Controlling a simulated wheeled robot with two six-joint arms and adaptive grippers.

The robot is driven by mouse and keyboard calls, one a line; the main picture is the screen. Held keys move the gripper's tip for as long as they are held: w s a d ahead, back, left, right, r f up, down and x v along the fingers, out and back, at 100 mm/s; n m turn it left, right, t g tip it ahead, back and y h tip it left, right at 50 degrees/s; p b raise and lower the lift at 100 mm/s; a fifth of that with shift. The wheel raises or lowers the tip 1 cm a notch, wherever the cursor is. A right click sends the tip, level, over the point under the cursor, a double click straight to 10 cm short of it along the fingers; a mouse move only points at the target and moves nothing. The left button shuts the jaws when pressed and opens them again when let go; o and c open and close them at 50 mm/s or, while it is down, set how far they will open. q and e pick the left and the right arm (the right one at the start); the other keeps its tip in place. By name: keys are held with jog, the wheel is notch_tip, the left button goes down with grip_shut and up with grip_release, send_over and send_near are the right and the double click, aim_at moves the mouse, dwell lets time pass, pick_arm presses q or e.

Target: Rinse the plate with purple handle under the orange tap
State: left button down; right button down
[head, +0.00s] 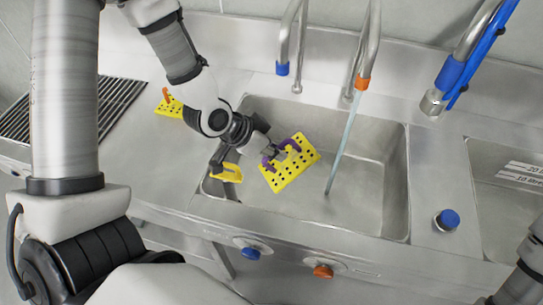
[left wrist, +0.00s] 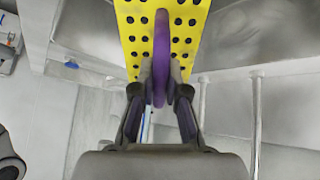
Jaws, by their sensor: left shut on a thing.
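My left gripper (head: 268,152) is shut on the purple handle (head: 285,150) of a yellow plate with rows of dark holes (head: 290,172). The plate is tilted over the left part of the sink basin. In the left wrist view, the gripper's fingers (left wrist: 160,92) close on the purple handle (left wrist: 161,55), with the yellow plate (left wrist: 131,28) behind it. The orange tap (head: 363,83) is to the right of the plate. A stream of water (head: 344,140) falls from it into the basin, apart from the plate. My right gripper is not in view; only part of that arm shows.
The sink basin (head: 375,195) has a blue tap (head: 282,68) at its back and blue (head: 250,253) and orange (head: 323,271) knobs in front. A yellow plate with orange handle (head: 168,106) lies left. A yellow piece (head: 228,174) is at the basin's left edge.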

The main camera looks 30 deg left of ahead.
pick_arm(q)
jog(key=shift+w+d+f+b, duration=0.15)
jog(key=shift+w+f+b, duration=0.2)
jog(key=shift+b, duration=1.6)
jog(key=shift+w+d+r+p, duration=0.25)
jog(key=shift+r+p, duration=0.1)
jog(key=shift+p, duration=0.55)
jog(key=w+d+f+p, duration=0.2)
jog(key=w+d+p, duration=0.2)
jog(key=w+d, duration=0.3)
jog(key=shift+w+f+p, duration=0.25)
jog(key=shift+w+p, duration=0.1)
jog(key=shift+w, duration=0.3)
jog(key=shift+s, duration=0.1)
jog(key=shift+s+d, duration=0.35)
jog(key=shift+d, duration=0.1)
jog(key=shift+w+a, duration=0.1)
jog(key=shift+a, duration=0.05)
